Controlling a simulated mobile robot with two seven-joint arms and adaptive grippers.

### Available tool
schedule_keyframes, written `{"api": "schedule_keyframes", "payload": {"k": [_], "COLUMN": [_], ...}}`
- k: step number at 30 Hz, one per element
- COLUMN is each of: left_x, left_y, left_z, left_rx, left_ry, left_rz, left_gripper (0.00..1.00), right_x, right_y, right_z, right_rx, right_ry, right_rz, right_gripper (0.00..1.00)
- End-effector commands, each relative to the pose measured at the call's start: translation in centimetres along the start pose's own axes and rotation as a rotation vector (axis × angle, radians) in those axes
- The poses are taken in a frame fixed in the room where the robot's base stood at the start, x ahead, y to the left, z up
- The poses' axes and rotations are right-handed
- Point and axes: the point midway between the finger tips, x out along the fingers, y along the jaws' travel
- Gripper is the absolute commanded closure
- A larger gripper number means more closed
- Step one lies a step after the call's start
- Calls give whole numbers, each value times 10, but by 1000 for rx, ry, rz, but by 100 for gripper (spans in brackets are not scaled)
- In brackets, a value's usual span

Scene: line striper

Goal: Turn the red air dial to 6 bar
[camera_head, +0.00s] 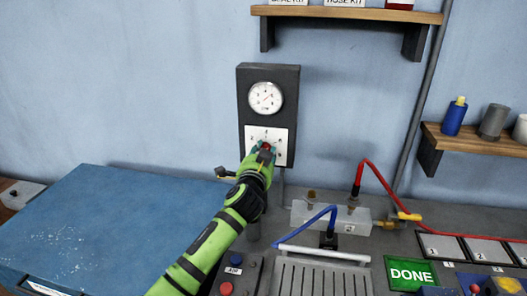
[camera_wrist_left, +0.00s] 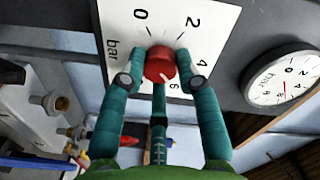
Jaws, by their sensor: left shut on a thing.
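The red air dial (camera_wrist_left: 160,64) sits on a white scale plate marked 0, 2, 4, 6 and bar. My left gripper (camera_wrist_left: 161,68) has its green fingers closed around the dial. A pale mark on the dial's face points down toward the 6 side, partly hidden by a finger. The round pressure gauge (camera_head: 265,98) is above the plate on a dark panel. It also shows in the wrist view (camera_wrist_left: 285,85), but its reading is too small to tell surely. My right gripper is not in view.
A blue-topped cabinet (camera_head: 95,225) stands at left. On the bench are a metal block (camera_head: 335,218) with red and blue hoses, a ribbed tray (camera_head: 318,280) and a green DONE button (camera_head: 410,272). Wooden shelves (camera_head: 350,14) hang above and to the right.

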Motion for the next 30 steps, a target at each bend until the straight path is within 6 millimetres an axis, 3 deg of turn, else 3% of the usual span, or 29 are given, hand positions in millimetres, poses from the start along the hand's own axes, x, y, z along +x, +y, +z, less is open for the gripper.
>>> {"api": "schedule_keyframes", "payload": {"k": [12,30], "left_x": [0,0], "left_y": [2,2], "left_z": [4,4], "left_rx": [220,259], "left_ry": [-16,-18], "left_rz": [-3,-5], "left_gripper": [100,100], "right_x": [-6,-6], "right_y": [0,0], "right_z": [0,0], "right_rx": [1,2], "right_ry": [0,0], "right_rz": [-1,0], "right_gripper": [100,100]}}
